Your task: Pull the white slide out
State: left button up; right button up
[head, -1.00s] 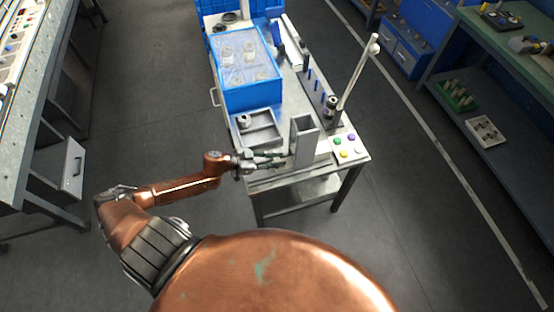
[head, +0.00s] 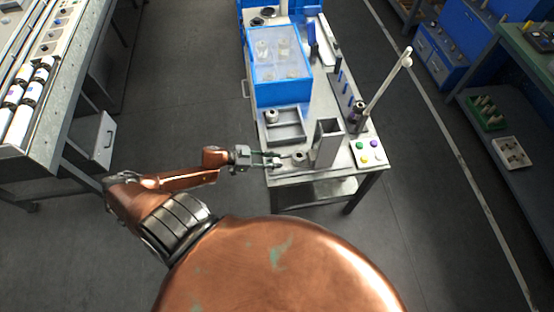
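The grey upright chute (head: 327,146) stands near the front edge of the metal table. A light, low slide (head: 289,169) appears to lie left of its foot; its outline is small and hard to separate from the tabletop. A small round roll (head: 298,157) sits there, just left of the chute. My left gripper (head: 277,159) is over the table's front left edge, left of the roll, pointing right. Its two fingers look apart, and I see nothing clearly held between them. Whether they touch the slide is too small to tell. My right gripper is not in view.
A grey tray (head: 287,138) with a roll (head: 271,116) lies behind my gripper, before a blue clear-topped box (head: 283,92). A button panel (head: 367,153) and a slanted pole (head: 388,82) stand right of the chute. The floor left of the table is clear.

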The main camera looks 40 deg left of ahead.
pick_arm(q)
jog(key=o, duration=0.3)
jog(key=shift+o, duration=0.3)
jog(key=shift+w+d, duration=0.1)
jog(key=shift+d, duration=0.05)
jog(key=v, duration=1.2)
jog(key=s+a+f+n+y, duration=0.2)
jog(key=s+a+f+y, duration=0.3)
jog(key=f, duration=0.6)
jog(key=a+f+n+y, duration=0.3)
jog(key=a+f, duration=0.3)
jog(key=f, duration=0.5)
jog(key=s+d+f+n+g+y, duration=0.1)
jog(key=s+d+f+g, duration=0.1)
jog(key=s+f, duration=0.4)
jog(key=s+d+f+g+y, duration=0.1)
jog(key=s+f+g, duration=0.1)
jog(key=s+f, duration=0.5)
jog(key=s+d+f+g, duration=0.2)
jog(key=s+d+f, duration=0.5)
jog(key=d, duration=0.3)
jog(key=s+d+f+g+h, duration=0.1)
jog(key=s+d+f+g, duration=0.2)
jog(key=s+d+f, duration=0.5)
jog(key=shift+s+d+n, duration=0.25)
jog(key=shift+d+n, duration=0.05)
jog(key=shift+d, duration=0.6)
